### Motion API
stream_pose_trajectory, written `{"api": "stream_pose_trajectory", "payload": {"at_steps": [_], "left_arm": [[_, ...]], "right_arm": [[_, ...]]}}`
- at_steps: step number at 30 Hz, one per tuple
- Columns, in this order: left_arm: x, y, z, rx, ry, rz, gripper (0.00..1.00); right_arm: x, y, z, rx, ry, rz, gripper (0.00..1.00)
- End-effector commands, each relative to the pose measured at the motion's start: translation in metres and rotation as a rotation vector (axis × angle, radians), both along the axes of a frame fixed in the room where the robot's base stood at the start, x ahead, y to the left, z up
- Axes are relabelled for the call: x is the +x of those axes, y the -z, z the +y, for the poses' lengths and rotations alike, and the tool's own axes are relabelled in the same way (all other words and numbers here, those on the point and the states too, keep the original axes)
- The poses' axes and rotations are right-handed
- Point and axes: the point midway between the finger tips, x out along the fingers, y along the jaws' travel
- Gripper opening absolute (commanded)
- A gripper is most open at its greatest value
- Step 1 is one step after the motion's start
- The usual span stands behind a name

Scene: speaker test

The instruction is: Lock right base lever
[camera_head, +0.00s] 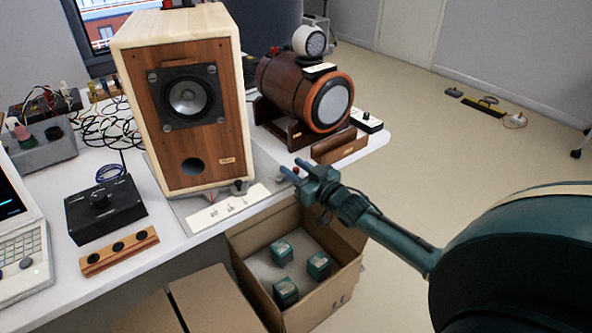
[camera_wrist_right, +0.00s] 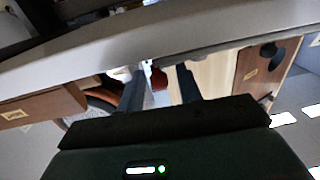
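The wooden speaker (camera_head: 190,105) stands upright on a grey base plate (camera_head: 181,208) at the table's front edge. A black-knobbed lever (camera_head: 238,186) sits at the front of its base. A red knob (camera_head: 296,170), which looks like the right base lever, is by the plate's right side. My right gripper (camera_head: 291,168) is open at the table edge, its fingertips on either side of the red knob. In the right wrist view the red knob (camera_wrist_right: 158,78) shows between the two separated fingers (camera_wrist_right: 160,88); I cannot tell whether they touch it. My left gripper is not in view.
A cardboard box (camera_head: 333,295) with several small green boxes stands below my right gripper. A barrel-shaped speaker (camera_head: 285,90) stands behind on the table, with a wooden block (camera_head: 340,147) before it.

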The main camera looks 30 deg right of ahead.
Motion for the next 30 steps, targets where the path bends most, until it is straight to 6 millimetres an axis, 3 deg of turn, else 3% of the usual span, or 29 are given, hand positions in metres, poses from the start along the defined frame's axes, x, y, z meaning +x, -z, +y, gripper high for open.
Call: {"api": "stream_pose_trajectory", "payload": {"at_steps": [7, 19, 30], "left_arm": [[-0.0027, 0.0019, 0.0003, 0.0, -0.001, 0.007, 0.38], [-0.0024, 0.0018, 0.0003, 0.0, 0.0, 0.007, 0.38], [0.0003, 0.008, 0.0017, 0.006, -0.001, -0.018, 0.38]], "right_arm": [[0.0002, 0.0001, 0.0002, 0.001, 0.0, 0.0, 0.34], [0.0, 0.0, 0.0002, 0.001, 0.0, 0.0, 0.01], [0.0057, 0.0001, 0.0013, -0.009, -0.082, -0.01, 0.0]]}}
